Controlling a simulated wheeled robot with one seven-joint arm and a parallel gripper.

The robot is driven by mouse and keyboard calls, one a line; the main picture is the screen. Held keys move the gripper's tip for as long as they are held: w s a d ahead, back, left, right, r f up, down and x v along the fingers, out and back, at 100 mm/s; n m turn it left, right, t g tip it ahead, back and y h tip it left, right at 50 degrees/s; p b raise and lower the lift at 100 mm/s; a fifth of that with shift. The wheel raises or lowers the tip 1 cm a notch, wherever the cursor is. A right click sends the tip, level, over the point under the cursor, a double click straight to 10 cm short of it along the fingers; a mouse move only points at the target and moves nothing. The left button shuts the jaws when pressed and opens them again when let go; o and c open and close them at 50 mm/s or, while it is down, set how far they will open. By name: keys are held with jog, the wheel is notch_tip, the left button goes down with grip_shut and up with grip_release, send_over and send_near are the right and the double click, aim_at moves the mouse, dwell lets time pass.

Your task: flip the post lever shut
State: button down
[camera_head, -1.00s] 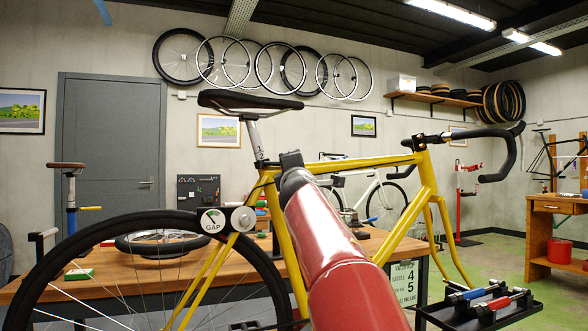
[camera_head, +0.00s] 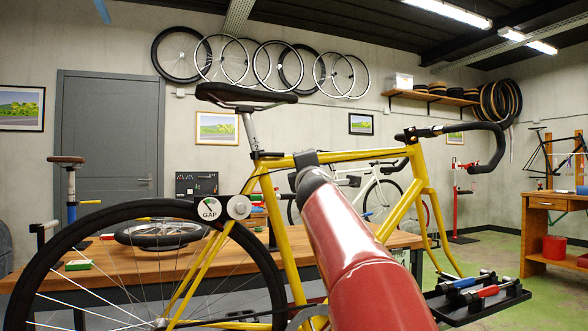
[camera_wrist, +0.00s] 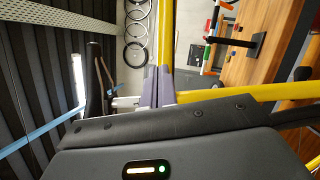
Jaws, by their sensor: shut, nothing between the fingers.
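The yellow bike (camera_head: 355,152) stands in front of me with its black saddle (camera_head: 246,96) on a silver seat post (camera_head: 250,132). The post lever (camera_head: 268,154) looks like a small dark piece at the collar; its angle is too small to tell. My gripper (camera_head: 304,160) is just right of the collar, in front of the top tube, seen from behind. In the wrist view my gripper's fingers (camera_wrist: 158,86) are together with nothing between them, close to the seat post (camera_wrist: 125,102) and yellow frame (camera_wrist: 230,96). The wrist housing hides part of the collar area there.
A wooden bench (camera_head: 100,262) with a loose wheel (camera_head: 160,233) stands behind the bike. A black tray (camera_head: 480,305) of tools is at the lower right. The bike's rear wheel (camera_head: 80,222) fills the lower left. Green floor is open at the right.

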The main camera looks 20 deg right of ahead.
jog(key=s+d+f, duration=0.1)
jog(key=s+d, duration=0.3)
jog(key=d, duration=0.1)
jog(key=shift+s+f, duration=0.15)
jog(key=shift+f, duration=0.2)
jog(key=s+a+f+m+g+y, duration=0.1)
jog(key=s+a+f+m+g, duration=0.4)
jog(key=s+f, duration=0.6)
jog(key=s+a+f+m+g+y, duration=0.2)
jog(key=s+a+f+m+g, duration=0.2)
jog(key=s+f, duration=0.7)
jog(key=s+a+f+m+g+y, duration=0.2)
jog(key=s+a+f+m+g, duration=0.3)
jog(key=f, duration=1.7)
jog(key=s+a+m, duration=0.3)
jog(key=s+m, duration=0.1)
jog(key=s, duration=0.3)
jog(key=shift+f+g, duration=0.15)
jog(key=shift+g, duration=0.15)
